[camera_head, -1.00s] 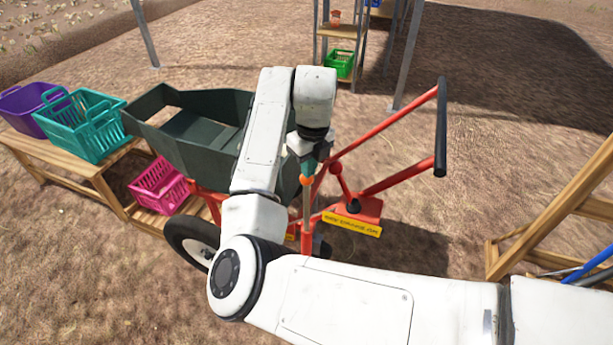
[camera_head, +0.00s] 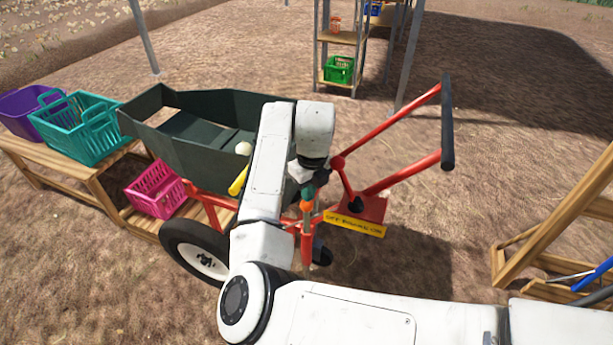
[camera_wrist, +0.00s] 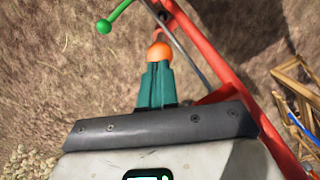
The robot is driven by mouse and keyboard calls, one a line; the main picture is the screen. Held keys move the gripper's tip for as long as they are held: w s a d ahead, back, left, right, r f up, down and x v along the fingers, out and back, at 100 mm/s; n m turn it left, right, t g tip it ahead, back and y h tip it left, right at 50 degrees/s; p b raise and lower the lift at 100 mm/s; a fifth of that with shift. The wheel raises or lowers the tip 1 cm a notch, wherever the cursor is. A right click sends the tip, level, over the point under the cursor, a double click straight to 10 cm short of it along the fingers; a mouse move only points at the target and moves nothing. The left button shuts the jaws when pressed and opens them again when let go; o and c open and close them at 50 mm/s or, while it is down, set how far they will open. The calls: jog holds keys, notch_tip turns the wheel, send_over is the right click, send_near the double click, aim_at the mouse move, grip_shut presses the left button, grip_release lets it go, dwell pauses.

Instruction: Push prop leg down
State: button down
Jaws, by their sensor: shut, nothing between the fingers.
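The prop leg (camera_head: 307,243) is a roughly upright red and grey post beside the cart's red frame, partly behind my arm in the head view. An orange ball knob (camera_wrist: 160,52) lies directly at my fingertips in the wrist view and looks touched by them. My gripper (camera_wrist: 157,68) has teal fingers held together, with nothing between them. In the head view my gripper (camera_head: 308,193) is above the post's top, pointing down. The cart has a dark green tub (camera_head: 185,155) and a black tyre (camera_head: 178,245). The leg's lower end is hard to make out.
A green ball-ended lever (camera_wrist: 104,26) is left of the knob. The red handle frame (camera_head: 390,128) rises to the right, with a yellow label (camera_head: 355,224) below. A wooden bench (camera_head: 85,180) with baskets stands left; a wooden rack (camera_head: 560,210) stands right.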

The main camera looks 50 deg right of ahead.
jog(key=shift+r, duration=0.2)
jog(key=shift+s+r+p, duration=0.25)
jog(key=shift+s+p, duration=0.1)
jog(key=shift+p, duration=0.2)
jog(key=shift+s+a+r+p, duration=0.15)
jog(key=shift+s+p, duration=0.2)
jog(key=shift+s, duration=0.25)
jog(key=shift+s+a+r+p, duration=0.1)
jog(key=shift+s+p, duration=0.25)
jog(key=shift+s, duration=0.2)
jog(key=shift+f, duration=0.1)
